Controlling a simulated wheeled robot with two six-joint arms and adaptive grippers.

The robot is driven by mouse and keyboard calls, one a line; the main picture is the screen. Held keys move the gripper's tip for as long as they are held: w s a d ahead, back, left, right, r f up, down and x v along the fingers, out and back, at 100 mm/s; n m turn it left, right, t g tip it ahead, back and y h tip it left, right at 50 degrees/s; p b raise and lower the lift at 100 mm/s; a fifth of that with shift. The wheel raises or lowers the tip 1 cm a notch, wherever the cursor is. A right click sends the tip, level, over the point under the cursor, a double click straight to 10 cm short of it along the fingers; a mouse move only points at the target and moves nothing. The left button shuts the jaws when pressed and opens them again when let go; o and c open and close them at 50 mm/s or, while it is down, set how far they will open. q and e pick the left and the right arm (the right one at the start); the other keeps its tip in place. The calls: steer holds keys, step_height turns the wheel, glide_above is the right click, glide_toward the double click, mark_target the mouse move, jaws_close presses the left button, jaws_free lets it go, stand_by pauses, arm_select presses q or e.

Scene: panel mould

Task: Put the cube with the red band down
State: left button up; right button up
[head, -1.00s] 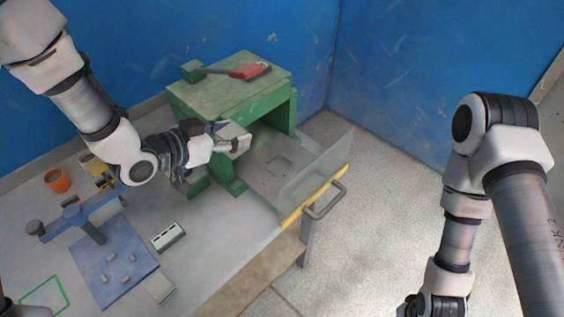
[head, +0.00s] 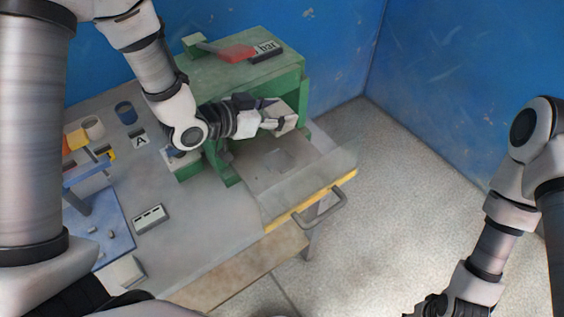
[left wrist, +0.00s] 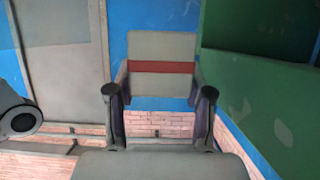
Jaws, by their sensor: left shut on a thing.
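The pale grey cube with the red band (left wrist: 162,66) is between the fingers of my left gripper (left wrist: 160,95) in the left wrist view. Its red band runs across the face toward the camera. In the head view the cube (head: 283,116) is held by my left gripper (head: 272,118), which is shut on it. Gripper and cube are at the open front of the green stand, above the grey tray (head: 254,180). No contact below the cube can be made out. My right arm shows at the right edge, with its gripper out of view.
The green stand (head: 205,78) carries a red object (head: 238,53) and a dark labelled block (head: 267,52). The tray has a yellow front edge and a handle (head: 325,212).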

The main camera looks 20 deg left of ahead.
arm_select(q)
step_height(320, 180, down, 2)
steer(key=shift+s+a+b, duration=0.15)
steer(key=shift+b, duration=0.3)
steer(key=shift+f, duration=0.3)
step_height(320, 180, down, 10)
steer(key=shift+r+p, duration=0.1)
steer(key=shift+p, duration=0.8)
steer(key=shift+w, duration=0.2)
steer(key=shift+f, duration=0.25)
steer(key=o, duration=1.2)
steer(key=shift+r, duration=0.1)
